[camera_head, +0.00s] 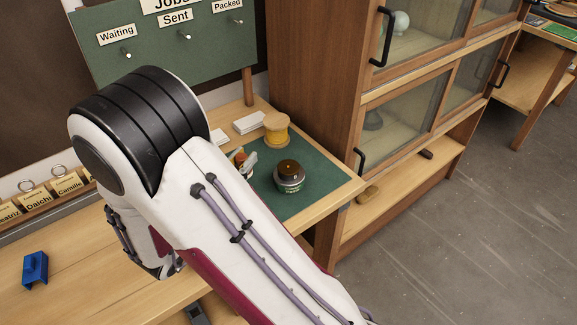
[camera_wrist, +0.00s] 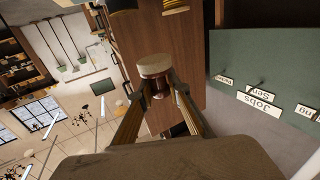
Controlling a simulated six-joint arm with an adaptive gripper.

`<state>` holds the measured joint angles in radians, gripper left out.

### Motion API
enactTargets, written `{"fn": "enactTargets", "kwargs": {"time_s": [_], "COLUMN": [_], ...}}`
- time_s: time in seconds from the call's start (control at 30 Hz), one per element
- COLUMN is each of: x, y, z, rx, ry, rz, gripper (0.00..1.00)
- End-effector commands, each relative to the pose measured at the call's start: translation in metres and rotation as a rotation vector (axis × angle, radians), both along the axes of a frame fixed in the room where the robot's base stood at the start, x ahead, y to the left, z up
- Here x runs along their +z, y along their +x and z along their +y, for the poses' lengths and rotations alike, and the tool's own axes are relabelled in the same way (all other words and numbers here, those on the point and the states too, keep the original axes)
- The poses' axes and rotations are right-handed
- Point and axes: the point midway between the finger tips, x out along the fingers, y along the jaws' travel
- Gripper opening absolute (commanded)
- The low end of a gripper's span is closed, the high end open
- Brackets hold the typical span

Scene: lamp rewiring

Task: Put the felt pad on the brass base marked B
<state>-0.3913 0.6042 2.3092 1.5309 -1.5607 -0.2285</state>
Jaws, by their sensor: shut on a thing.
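In the wrist view my gripper (camera_wrist: 157,87) is shut on a round thing (camera_wrist: 154,65) with a flat pale tan top and a darker brown part below it between the fingers. I cannot tell whether it is the felt pad. In the head view my own arm hides the gripper and what it holds. I cannot make out a brass base marked B in either view. A dark round tin with a brown top (camera_head: 289,176) stands on the green mat (camera_head: 312,188), but no letter on it is readable.
A yellow spool (camera_head: 276,129) and white cards (camera_head: 249,122) are behind the tin. A small red and white thing (camera_head: 243,160) is partly behind my arm. A blue block (camera_head: 35,270) lies at left. A cabinet (camera_head: 312,85) stands at right; the green board (camera_head: 95,55) is at the back.

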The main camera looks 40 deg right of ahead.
Motion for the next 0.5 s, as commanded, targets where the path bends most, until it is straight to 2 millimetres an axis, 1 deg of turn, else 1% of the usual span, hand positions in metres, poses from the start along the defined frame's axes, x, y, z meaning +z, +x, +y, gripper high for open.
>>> {"fn": "enactTargets", "kwargs": {"time_s": [0.03,0.1,0.5], "x": [0.002,0.005,0.021], "y": [-0.001,-0.002,-0.010], "z": [-0.011,-0.025,-0.100], "rx": [-0.018,-0.035,-0.119], "ry": [0.000,0.000,0.000], "rz": [-0.001,-0.001,-0.002], "gripper": [0.00,0.00,0.00]}}
